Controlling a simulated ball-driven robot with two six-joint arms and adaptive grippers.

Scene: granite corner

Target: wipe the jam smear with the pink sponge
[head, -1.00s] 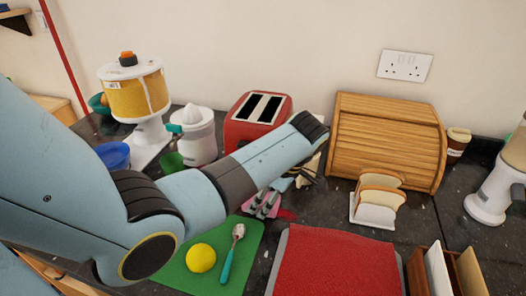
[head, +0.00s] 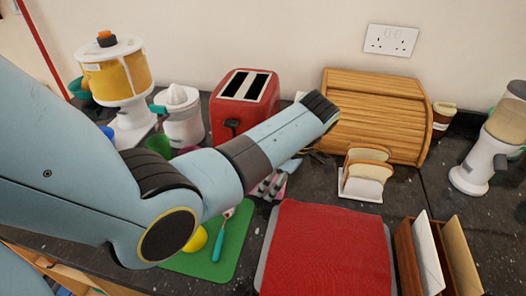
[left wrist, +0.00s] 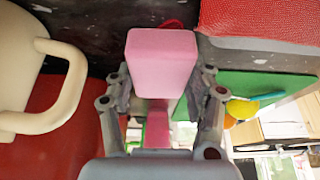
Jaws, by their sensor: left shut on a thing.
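My left gripper (head: 269,188) is shut on the pink sponge (head: 282,184), low over the dark counter between the green mat and the bread. The left wrist view shows the sponge (left wrist: 162,62) as a pink block between the two fingers. The jam smear is hidden in the head view now. A thin bit of red (left wrist: 172,22) just beyond the sponge in the left wrist view may be its edge. I cannot tell whether the sponge touches the counter. My right gripper is not in view.
A red mat (head: 325,255) on a grey board lies in front. The red toaster (head: 245,105) and wooden bread box (head: 375,115) stand behind; bread slices (head: 368,172) are right.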

